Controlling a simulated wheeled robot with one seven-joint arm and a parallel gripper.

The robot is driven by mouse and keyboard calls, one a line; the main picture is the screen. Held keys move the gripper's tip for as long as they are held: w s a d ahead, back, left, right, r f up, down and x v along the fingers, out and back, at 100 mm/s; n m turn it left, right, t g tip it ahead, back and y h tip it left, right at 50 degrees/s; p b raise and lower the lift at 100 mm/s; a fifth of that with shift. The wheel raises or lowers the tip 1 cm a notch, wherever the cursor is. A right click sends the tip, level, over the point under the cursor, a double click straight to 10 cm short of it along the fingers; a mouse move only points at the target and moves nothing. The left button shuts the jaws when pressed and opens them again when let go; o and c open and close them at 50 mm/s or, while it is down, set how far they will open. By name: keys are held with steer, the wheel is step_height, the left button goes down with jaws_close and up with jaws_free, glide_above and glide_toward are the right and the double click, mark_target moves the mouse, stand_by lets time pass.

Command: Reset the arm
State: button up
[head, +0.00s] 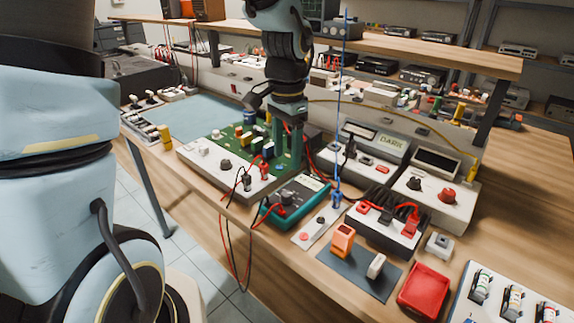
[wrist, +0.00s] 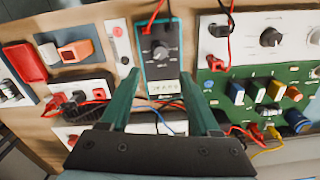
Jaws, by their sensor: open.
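My gripper (head: 284,162) points down over the workbench, between the green circuit board (head: 225,140) and the teal multimeter (head: 297,197). In the wrist view my gripper (wrist: 161,76) has its two green fingers spread wide apart. Nothing is held between them. The multimeter (wrist: 160,45) shows beyond and between the fingertips, and the circuit board (wrist: 265,90) lies to the right of them. In the head view my gripper partly hides the right part of the board.
A red tray (head: 424,288) and an orange block (head: 343,240) are near the front edge. Red and black leads hang off the edge. A raised shelf (head: 430,55) runs behind.

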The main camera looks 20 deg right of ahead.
steer(key=shift+r, duration=0.1)
stand_by(0.3)
steer(key=a+n+t, duration=0.1)
steer(key=a+n, duration=1.2)
steer(key=a, duration=1.2)
steer(key=shift+w+a+f+t, duration=0.3)
steer(key=shift+w+a+f, duration=0.05)
steer(key=shift+w+a, duration=0.1)
